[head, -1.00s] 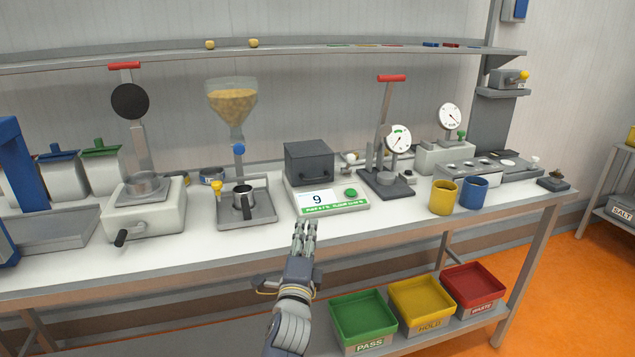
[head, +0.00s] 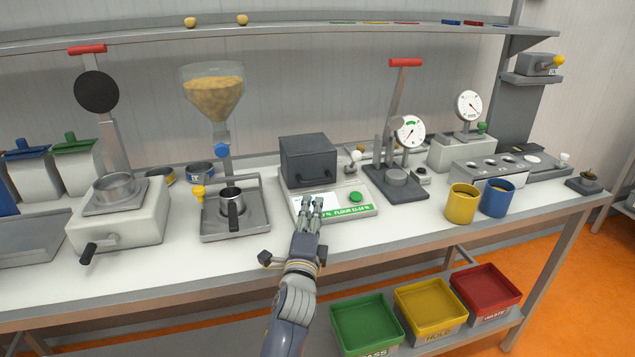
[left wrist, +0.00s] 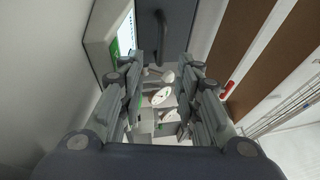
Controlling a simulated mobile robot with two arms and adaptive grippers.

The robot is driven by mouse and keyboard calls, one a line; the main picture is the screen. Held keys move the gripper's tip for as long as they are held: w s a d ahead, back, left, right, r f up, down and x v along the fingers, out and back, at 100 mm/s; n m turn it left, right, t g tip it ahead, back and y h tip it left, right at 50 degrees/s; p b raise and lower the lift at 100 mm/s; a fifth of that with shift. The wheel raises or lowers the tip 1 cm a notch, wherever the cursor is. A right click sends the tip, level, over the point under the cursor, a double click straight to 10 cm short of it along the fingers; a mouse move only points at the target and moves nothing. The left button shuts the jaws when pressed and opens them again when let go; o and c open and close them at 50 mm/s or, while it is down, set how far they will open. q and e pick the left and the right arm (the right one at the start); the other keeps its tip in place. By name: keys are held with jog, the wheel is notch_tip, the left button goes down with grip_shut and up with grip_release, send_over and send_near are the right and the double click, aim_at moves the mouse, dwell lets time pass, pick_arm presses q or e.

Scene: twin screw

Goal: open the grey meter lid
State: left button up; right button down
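The meter (head: 360,211) is a white unit with a display and a green button on the bench. Its dark grey box-shaped lid (head: 306,162) sits down on its back part, with a dark handle (head: 315,178) on the front face. My left gripper (head: 312,201) is in front of the meter, overlapping its display in the head view, below the lid's handle. In the left wrist view my left gripper (left wrist: 160,75) has its fingers apart with nothing between them. The lid (left wrist: 185,22) and its handle (left wrist: 160,25) show beyond the fingertips. My right gripper is not in view.
A shelf (head: 130,56) runs above. The bench front edge is mostly clear.

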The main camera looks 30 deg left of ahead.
pick_arm(q)
send_near(317, 185)
jog(key=w+r, duration=0.1)
jog(key=w+a+r, duration=0.1)
jog(key=w+r, duration=0.2)
jog(key=shift+w+a+r+p, duration=0.25)
jog(key=shift+a+r+p, duration=0.05)
jog(key=shift+a+p, duration=0.1)
jog(key=shift+d, duration=0.1)
grip_shut()
